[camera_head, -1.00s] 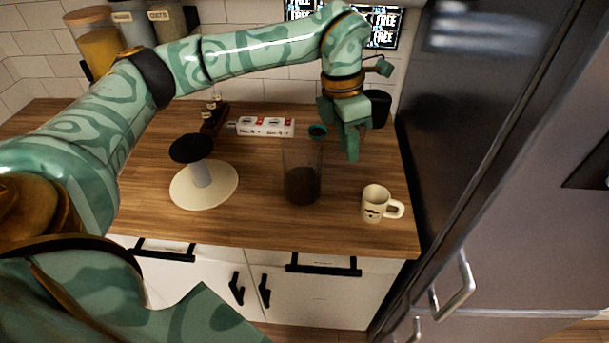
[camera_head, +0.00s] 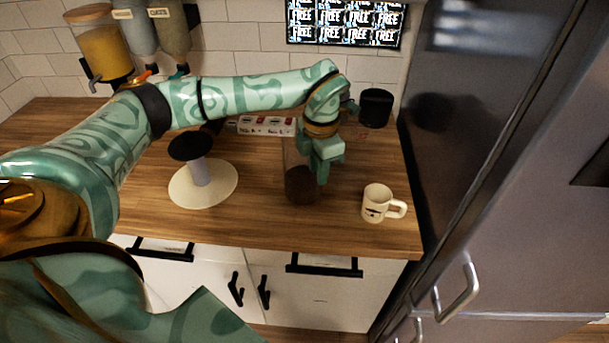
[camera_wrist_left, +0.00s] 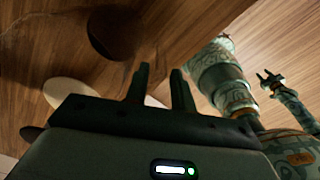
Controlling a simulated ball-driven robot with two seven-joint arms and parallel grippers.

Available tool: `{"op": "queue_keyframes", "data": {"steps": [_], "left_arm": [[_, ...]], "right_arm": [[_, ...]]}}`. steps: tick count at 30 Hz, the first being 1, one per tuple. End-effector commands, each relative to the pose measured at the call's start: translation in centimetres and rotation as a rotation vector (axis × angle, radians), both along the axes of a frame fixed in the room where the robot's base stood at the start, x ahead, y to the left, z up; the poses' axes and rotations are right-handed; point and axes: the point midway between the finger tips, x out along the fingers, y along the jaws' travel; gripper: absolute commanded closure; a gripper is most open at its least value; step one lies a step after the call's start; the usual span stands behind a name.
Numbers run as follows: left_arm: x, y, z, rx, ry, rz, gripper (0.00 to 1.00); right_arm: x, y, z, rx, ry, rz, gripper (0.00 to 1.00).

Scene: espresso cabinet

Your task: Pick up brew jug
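The brew jug (camera_head: 302,186) is a clear vessel with dark brown contents low inside. It stands upright on the wooden counter (camera_head: 245,222). My left gripper (camera_head: 322,182) points down at the jug's right side, overlapping its upper part in the head view. In the left wrist view my left gripper (camera_wrist_left: 158,84) has its fingers apart, with the jug's dark contents (camera_wrist_left: 112,32) beyond them to the upper left. I cannot tell whether a finger touches the clear wall. My right gripper (camera_wrist_left: 268,80) shows small in the left wrist view, its fingers seemingly apart, away from the jug.
A white mug (camera_head: 375,203) stands right of the jug. A round white stand with a black top (camera_head: 191,147) is to the left. A white box (camera_head: 262,126) and black canister (camera_head: 375,108) are behind. A tall dark fridge (camera_head: 470,130) bounds the right.

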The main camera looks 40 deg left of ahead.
Motion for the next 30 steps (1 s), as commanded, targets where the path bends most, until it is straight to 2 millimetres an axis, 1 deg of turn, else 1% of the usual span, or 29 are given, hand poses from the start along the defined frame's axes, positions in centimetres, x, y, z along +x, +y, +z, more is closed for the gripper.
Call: {"op": "queue_keyframes", "data": {"steps": [1, 4, 7, 12, 13, 14, 15, 30], "left_arm": [[-0.2, 0.0, -1.0, -0.001, 0.004, 0.001, 0.75], [-0.1, 0.0, -2.2, 0.000, 0.001, 0.000, 0.75], [-0.1, 0.0, -2.6, 0.000, 0.000, 0.001, 0.75], [0.0, 0.0, -2.6, 0.000, -0.001, 0.000, 0.75], [0.0, 0.0, -2.6, 0.000, -0.001, 0.000, 0.81], [0.0, 0.0, -2.6, 0.000, -0.001, 0.000, 0.89], [0.0, 0.0, -2.6, 0.000, -0.001, 0.000, 1.00], [0.0, 0.0, -2.2, 0.000, -0.004, 0.000, 1.00]], "right_arm": [[0.0, 0.0, -0.2, 0.000, 0.001, 0.000, 0.64], [-0.1, 0.0, -0.3, 0.000, 0.001, 0.000, 0.64], [-0.1, 0.0, -0.3, 0.000, 0.001, -0.001, 0.64], [-0.1, 0.0, -0.3, 0.000, 0.001, -0.001, 0.64], [-0.1, 0.0, -0.3, 0.000, 0.001, -0.001, 0.64], [-0.1, 0.0, -0.3, 0.000, 0.001, -0.001, 0.64], [0.0, 0.0, -0.3, 0.000, 0.001, -0.001, 0.64], [0.0, 0.2, -0.3, 0.003, 0.001, -0.002, 0.64]]}}
